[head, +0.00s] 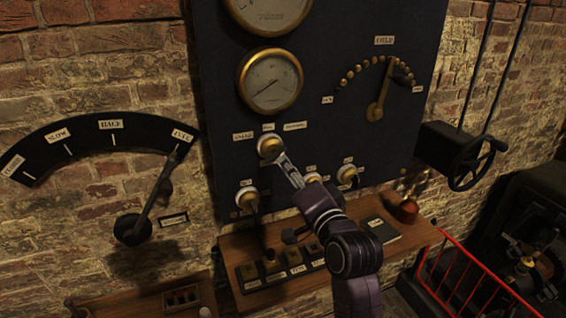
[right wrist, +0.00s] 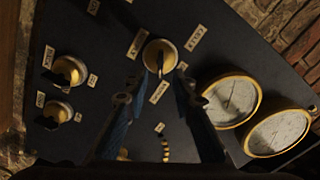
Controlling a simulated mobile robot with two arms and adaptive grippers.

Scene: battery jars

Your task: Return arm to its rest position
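My right arm (head: 355,255) rises from the bottom of the head view toward the dark control panel (head: 330,120). My right gripper (head: 281,158) is at a round brass-rimmed switch (head: 270,146) below the gauges. In the right wrist view the two fingers of the gripper (right wrist: 157,82) stand apart, with the switch (right wrist: 160,58) just beyond and between the tips. Nothing shows held between them. Whether a fingertip touches the switch I cannot tell. My left gripper is not in view.
A wooden shelf (head: 345,250) below the panel bears a row of labelled keys (head: 280,268), a dark book (head: 382,230) and a brass bell-like object (head: 408,208). More switches (head: 247,197) are close by. A lever dial (head: 130,228) is left; a handwheel (head: 470,163) and red railing (head: 470,275) are right.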

